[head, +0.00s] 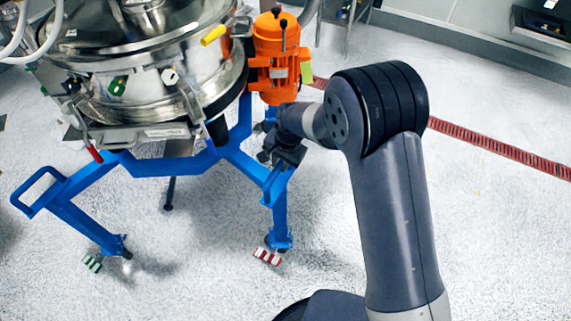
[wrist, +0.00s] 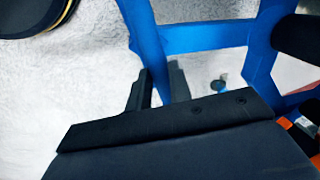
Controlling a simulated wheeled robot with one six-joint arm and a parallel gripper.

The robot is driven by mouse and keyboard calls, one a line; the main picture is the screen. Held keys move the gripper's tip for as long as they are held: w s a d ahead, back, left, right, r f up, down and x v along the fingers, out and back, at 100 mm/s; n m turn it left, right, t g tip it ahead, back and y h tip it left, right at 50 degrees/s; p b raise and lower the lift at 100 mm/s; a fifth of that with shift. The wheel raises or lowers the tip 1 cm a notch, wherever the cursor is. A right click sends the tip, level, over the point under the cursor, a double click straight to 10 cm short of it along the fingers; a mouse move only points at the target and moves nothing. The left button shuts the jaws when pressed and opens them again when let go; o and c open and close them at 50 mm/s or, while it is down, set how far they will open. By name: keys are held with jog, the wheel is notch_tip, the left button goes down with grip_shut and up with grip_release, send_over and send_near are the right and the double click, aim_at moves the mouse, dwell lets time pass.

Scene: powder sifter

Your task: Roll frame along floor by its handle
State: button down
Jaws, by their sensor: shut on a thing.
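The blue frame (head: 190,163) stands on the floor and carries a shiny steel sifter drum (head: 150,85). A handle (head: 277,183) shows on its right side, just below my gripper (head: 272,157). Another blue loop handle (head: 38,192) sticks out at the far left, away from my gripper. My gripper is shut on the right-hand handle, though my dark jaws hide the contact in the head view. In the wrist view, the fingers (wrist: 161,80) are close together at the blue bars (wrist: 205,37).
An orange motor (head: 278,52) stands just above my wrist. A red floor grate (head: 500,149) runs at right. The front floor is clear.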

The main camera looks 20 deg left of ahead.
jog(key=shift+a+r, duration=0.1)
jog(key=shift+a, duration=0.15)
jog(key=c, duration=1.3)
grip_release()
jog(key=shift+a, duration=0.1)
notch_tip(320, 180, up, 10)
jog(key=d, duration=0.2)
jog(key=shift+r, duration=0.25)
jog(key=shift+s+d, duration=0.1)
jog(key=f, duration=0.3)
jog(key=a+f, duration=0.1)
jog(key=f, duration=0.3)
jog(key=a+f, duration=0.1)
jog(key=f, duration=0.3)
jog(key=shift+d+r, duration=0.15)
jog(key=shift+d, duration=0.7)
